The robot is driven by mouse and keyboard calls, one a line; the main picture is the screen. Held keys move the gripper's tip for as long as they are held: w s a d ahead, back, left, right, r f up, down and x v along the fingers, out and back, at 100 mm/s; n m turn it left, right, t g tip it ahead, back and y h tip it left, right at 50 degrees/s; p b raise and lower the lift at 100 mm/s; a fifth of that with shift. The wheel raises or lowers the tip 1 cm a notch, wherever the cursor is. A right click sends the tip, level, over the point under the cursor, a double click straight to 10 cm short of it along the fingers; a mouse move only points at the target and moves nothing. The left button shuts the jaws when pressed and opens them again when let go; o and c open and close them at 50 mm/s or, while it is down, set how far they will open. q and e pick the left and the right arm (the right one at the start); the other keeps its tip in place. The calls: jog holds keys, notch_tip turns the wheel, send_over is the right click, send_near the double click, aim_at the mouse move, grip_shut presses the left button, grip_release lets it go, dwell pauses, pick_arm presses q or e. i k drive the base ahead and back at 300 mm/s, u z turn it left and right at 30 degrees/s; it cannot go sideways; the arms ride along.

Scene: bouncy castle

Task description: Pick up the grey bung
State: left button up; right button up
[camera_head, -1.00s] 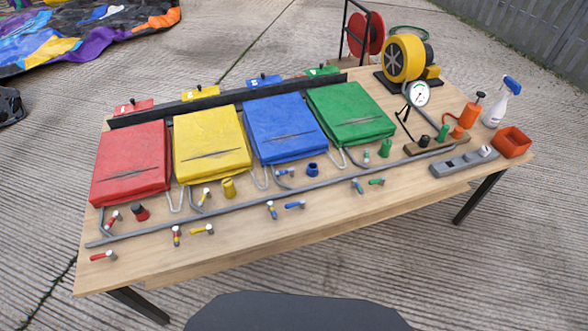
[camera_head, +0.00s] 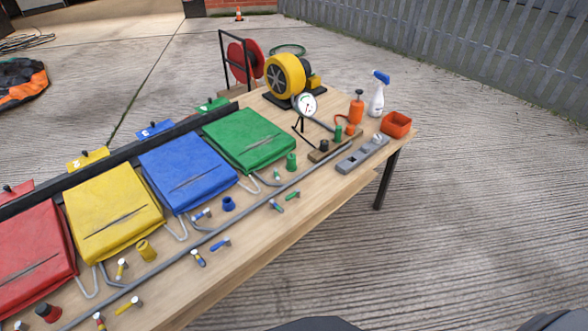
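A small light-grey piece, which looks like the grey bung (camera_head: 378,138), stands at the far right end of a grey holder (camera_head: 350,162) near the table's right end. It is small in view, so its exact shape is hard to tell. Other slots in the holder look dark or empty. Neither of my grippers is in view.
The wooden table (camera_head: 250,265) carries red, yellow, blue (camera_head: 185,170) and green (camera_head: 248,138) pads, with small coloured fittings along a grey pipe. Concrete right of the table is clear.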

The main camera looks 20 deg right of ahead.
aim_at(365, 148)
jog(key=k, duration=1.2)
jog(key=z, duration=0.6)
jog(key=i, duration=0.45)
jog(key=z, duration=0.7)
jog(key=i, duration=2.1)
jog(key=u, duration=0.85)
